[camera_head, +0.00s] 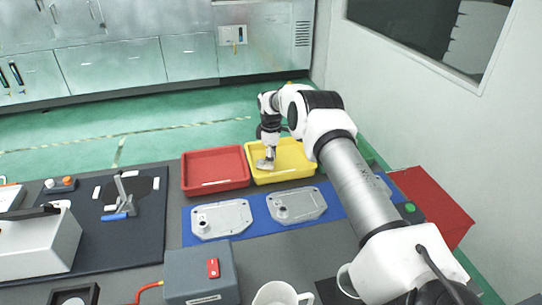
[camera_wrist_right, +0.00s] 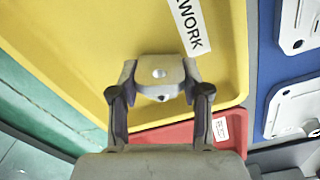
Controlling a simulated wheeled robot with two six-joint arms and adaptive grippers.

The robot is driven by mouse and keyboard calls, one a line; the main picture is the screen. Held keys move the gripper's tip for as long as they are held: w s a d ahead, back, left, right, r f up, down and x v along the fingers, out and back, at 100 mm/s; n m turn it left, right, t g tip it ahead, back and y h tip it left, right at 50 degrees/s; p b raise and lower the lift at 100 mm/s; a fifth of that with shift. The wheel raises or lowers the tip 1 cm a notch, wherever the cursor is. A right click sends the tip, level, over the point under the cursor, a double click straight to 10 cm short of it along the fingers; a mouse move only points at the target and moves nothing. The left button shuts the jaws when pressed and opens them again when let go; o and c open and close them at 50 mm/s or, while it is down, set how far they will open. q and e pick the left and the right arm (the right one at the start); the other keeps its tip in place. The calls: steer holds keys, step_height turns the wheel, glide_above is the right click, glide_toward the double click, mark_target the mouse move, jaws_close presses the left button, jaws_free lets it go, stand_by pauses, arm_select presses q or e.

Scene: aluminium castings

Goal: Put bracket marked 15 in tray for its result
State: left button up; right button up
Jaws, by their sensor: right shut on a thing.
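My right gripper (camera_head: 266,163) is over the yellow tray (camera_head: 297,171), pointing down. In the right wrist view its two fingers (camera_wrist_right: 160,92) are shut on a small grey metal bracket (camera_wrist_right: 158,68). The bracket is inside the outline of the yellow tray (camera_wrist_right: 70,45); I cannot tell whether it touches the floor. No mark on it can be read. The tray's label (camera_wrist_right: 189,25) shows the letters "WORK". The red tray (camera_head: 215,184) stands to the left and looks empty; it also shows in the wrist view (camera_wrist_right: 175,136). My left gripper is not in view.
Two flat aluminium castings (camera_head: 222,219) (camera_head: 297,204) lie on a blue mat (camera_head: 250,232) in front of the trays. A grey box with a red switch (camera_head: 200,276) and a white mug (camera_head: 282,294) are nearer. A clamp fixture (camera_head: 124,196) stands left. A red bin (camera_head: 437,207) is right.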

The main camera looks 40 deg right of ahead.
steer(key=shift+w+f, duration=0.1)
steer(key=shift+f, duration=0.05)
steer(key=shift+f+b, duration=0.2)
steer(key=shift+b, duration=0.15)
steer(key=o, duration=1.2)
steer(key=shift+c, duration=0.2)
steer(key=shift+r, duration=0.45)
step_height(320, 180, up, 11)
steer(key=shift+f+b, duration=0.1)
steer(key=shift+b, duration=0.7)
steer(key=shift+r, duration=0.45)
